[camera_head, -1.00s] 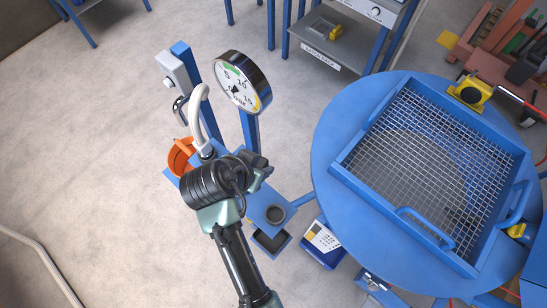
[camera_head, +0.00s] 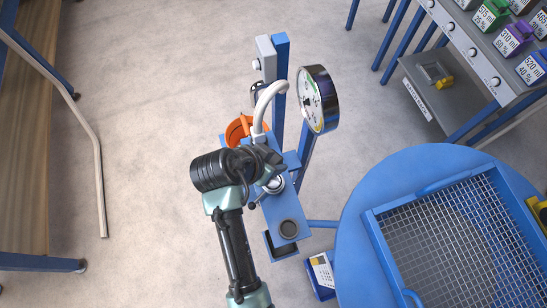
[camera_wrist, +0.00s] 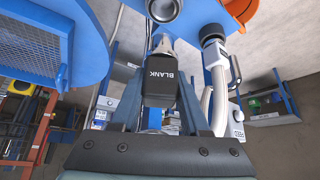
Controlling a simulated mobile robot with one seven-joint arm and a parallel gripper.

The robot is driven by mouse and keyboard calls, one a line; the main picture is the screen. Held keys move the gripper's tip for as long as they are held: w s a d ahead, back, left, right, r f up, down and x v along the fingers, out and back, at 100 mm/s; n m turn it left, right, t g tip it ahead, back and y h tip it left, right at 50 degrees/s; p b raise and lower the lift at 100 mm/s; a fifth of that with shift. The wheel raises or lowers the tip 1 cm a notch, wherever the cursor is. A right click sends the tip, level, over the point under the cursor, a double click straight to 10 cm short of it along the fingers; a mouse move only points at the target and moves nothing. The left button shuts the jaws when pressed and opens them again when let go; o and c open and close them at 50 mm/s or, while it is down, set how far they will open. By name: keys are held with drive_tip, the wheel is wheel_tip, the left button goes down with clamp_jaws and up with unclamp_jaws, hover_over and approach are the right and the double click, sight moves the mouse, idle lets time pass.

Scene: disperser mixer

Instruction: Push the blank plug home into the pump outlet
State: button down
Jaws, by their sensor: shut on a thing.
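The blank plug (camera_wrist: 160,88) is a black block marked BLANK with a silver nose, pointing at the blue pump body (camera_wrist: 188,22) in the wrist view. My gripper (camera_wrist: 159,104) is shut on it, one finger each side. In the head view my gripper (camera_head: 268,178) is over the blue pump stand (camera_head: 286,209), beside a silver round part (camera_head: 275,185). The plug is mostly hidden there by my wrist. The nose is close to the pump body, but I cannot tell whether it is in the outlet or how deep. The outlet mouth is not clearly visible.
A grey hose (camera_head: 263,105) and a round gauge (camera_head: 316,98) stand close behind my gripper. An orange part (camera_head: 238,128) is behind the wrist. A blue round table (camera_head: 365,208) with a mesh tray is right.

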drive_tip(key=shift+f+b, duration=2.1)
drive_tip(key=shift+f, duration=0.8)
drive_tip(key=shift+f+b, duration=1.1)
drive_tip(key=shift+f, duration=1)
drive_tip(key=shift+c, duration=1.6)
unclamp_jaws()
drive_tip(key=v, duration=1.3)
drive_tip(key=shift+w+r, duration=0.1)
drive_tip(key=shift+w, duration=0.05)
